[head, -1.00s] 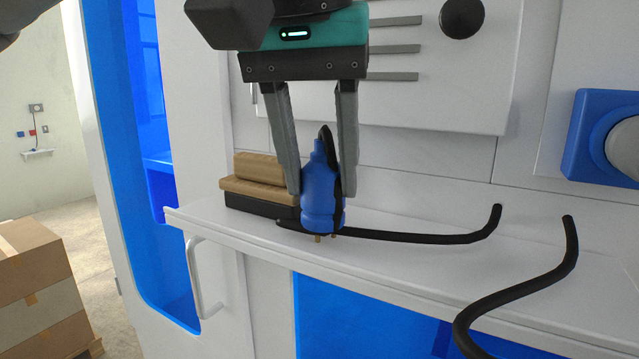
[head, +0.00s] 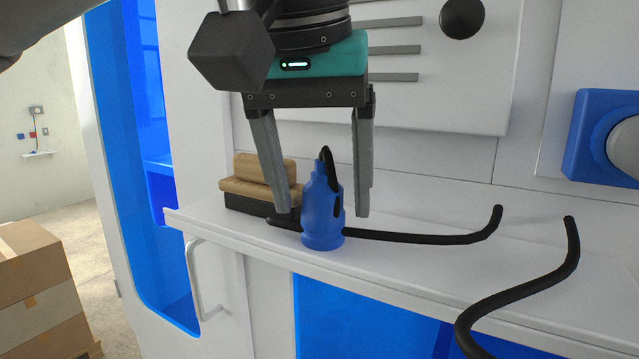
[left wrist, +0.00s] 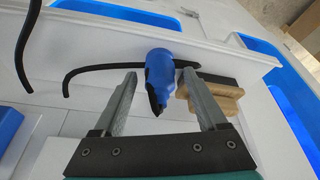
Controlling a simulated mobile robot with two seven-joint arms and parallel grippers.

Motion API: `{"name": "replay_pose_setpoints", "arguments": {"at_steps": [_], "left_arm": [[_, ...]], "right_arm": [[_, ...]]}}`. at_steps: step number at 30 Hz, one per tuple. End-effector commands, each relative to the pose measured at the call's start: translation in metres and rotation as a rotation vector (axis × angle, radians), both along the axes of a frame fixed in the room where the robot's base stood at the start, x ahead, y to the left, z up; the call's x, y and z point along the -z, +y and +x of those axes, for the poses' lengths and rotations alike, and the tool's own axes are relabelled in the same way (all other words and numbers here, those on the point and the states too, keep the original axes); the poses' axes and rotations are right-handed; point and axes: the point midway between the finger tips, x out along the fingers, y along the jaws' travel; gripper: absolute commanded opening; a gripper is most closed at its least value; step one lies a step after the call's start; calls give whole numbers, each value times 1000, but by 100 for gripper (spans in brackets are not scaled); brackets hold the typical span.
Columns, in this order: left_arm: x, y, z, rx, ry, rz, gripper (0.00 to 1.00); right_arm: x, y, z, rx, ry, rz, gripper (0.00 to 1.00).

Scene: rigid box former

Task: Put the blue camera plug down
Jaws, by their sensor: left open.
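My left gripper (head: 322,214) is open, with one finger on each side of the plug and visible gaps. The left wrist view also shows the blue plug (left wrist: 159,78) between the spread fingers of my left gripper (left wrist: 160,75). My right gripper is not in view.
A brush-like block with tan top (head: 258,183) and black base lies on the ledge just left of the plug. Black cables (head: 430,236) run to the right. A blue-ringed knob (head: 590,135) is on the wall at right.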

Motion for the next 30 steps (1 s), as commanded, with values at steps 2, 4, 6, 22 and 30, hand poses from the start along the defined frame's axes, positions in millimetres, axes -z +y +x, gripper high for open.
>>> {"name": "replay_pose_setpoints", "arguments": {"at_steps": [2, 4, 6, 22, 30], "left_arm": [[-1, 0, 0, 0, 0, 0, 75], [-6, 0, 0, 0, -1, 0, 75], [-13, 0, -3, 0, -2, -1, 75], [-107, 13, -37, -1, -1, 0, 75], [-116, 15, -41, 1, 1, 2, 75]], "right_arm": [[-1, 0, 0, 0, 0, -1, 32], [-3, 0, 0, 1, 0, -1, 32], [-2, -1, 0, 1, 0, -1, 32], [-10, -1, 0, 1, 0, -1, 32], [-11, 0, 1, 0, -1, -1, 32]]}}
